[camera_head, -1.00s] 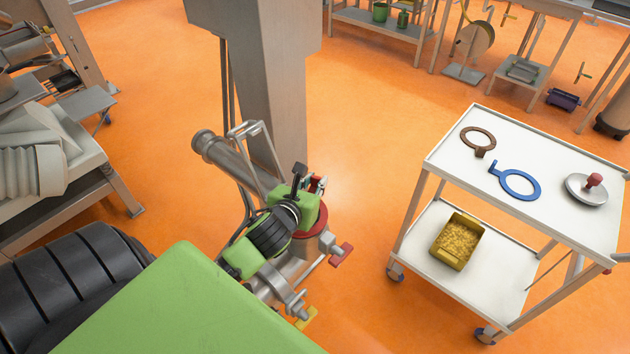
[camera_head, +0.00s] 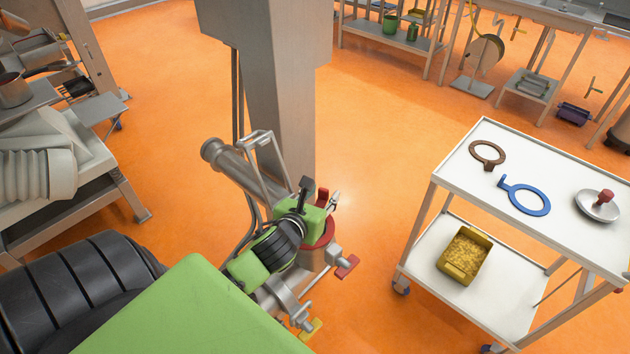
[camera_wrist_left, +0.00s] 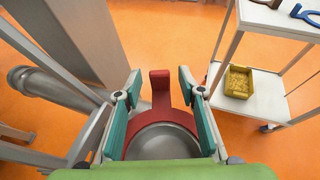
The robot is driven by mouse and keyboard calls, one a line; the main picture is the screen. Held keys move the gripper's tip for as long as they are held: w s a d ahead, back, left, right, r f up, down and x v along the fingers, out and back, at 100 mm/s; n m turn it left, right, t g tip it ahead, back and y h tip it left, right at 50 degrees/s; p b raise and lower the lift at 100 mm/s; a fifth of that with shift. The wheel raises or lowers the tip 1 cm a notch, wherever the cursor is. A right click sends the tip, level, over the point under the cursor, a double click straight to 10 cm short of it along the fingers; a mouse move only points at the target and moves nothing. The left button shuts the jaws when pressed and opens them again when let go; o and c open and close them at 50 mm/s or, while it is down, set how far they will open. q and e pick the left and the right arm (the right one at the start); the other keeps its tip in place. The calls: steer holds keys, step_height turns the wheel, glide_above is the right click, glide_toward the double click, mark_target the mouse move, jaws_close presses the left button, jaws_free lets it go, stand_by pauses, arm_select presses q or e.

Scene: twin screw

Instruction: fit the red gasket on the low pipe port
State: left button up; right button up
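The red gasket (camera_head: 318,236) lies at the top of the low grey pipe port (camera_head: 322,256), beside the pillar. In the left wrist view the gasket's ring (camera_wrist_left: 184,117) curves around the port's round grey top (camera_wrist_left: 163,142), and its tab stands up. My left gripper (camera_head: 319,194) is over the port. Its teal fingers are spread on both sides of the tab in the left wrist view (camera_wrist_left: 160,88), with gaps between. The near part of the ring is hidden by my gripper, so I cannot tell whether it sits fully flat. My right gripper is not in view.
A white cart (camera_head: 460,180) stands at the right with a brown ring (camera_head: 474,151), a blue ring (camera_head: 528,203) and a lidded-looking metal dish (camera_head: 592,211) on top. A yellow bin (camera_head: 464,255) is on its lower shelf. A grey pillar (camera_head: 280,100) rises behind the port.

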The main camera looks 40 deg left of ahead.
arm_select(q)
steer(key=v, duration=1.1)
steer(key=shift+s+d, duration=0.1)
steer(key=shift+s, duration=0.1)
